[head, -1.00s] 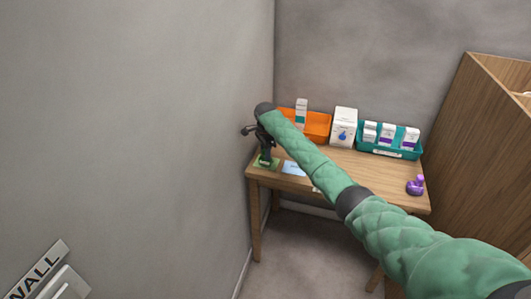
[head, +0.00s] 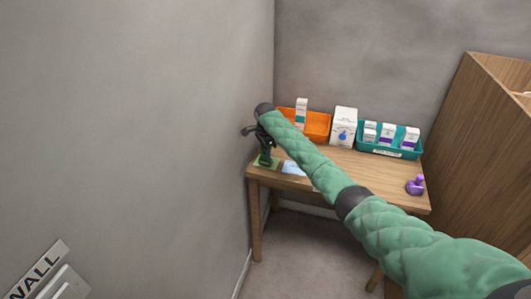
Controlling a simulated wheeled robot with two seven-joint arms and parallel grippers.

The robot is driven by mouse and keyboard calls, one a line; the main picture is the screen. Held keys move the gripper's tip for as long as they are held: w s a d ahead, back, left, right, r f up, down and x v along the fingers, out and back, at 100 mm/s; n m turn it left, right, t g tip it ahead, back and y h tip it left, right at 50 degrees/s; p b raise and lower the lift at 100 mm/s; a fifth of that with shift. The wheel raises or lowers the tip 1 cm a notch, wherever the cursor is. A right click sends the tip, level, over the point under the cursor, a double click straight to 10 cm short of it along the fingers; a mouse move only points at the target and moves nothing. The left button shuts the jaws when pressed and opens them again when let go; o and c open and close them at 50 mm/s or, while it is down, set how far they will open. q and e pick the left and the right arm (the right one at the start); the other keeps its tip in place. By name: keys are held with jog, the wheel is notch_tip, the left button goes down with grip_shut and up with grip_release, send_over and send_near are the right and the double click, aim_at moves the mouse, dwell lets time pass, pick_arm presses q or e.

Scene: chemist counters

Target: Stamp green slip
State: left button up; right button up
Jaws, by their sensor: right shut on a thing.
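The green slip (head: 273,164) lies at the left end of the wooden table, near its front edge. My right gripper (head: 266,150) points down right over the slip, shut on a small dark thing that looks like a stamp; it is mostly hidden by the fingers. Whether it touches the slip I cannot tell. A light blue slip (head: 294,168) lies just right of the green one, partly under my forearm. A purple stamp (head: 415,185) stands at the table's right end. My left gripper is not in view.
An orange bin (head: 317,127) with a white box, a white carton (head: 344,127) and a teal bin (head: 390,148) with several small boxes line the table's back. The grey wall is close on the left. A wooden cabinet (head: 480,130) stands right.

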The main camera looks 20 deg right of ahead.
jog(key=shift+f, duration=0.4)
dwell(0.8)
jog(key=shift+r, duration=0.25)
jog(key=shift+r+p, duration=0.65)
jog(key=shift+p, duration=0.2)
jog(key=shift+r, duration=0.1)
pick_arm(q)
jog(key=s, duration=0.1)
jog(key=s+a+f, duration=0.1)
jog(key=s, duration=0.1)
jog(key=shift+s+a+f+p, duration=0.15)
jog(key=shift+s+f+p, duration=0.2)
jog(key=shift+p, duration=0.05)
pick_arm(e)
jog(key=shift+r, duration=0.25)
jog(key=shift+r, duration=0.1)
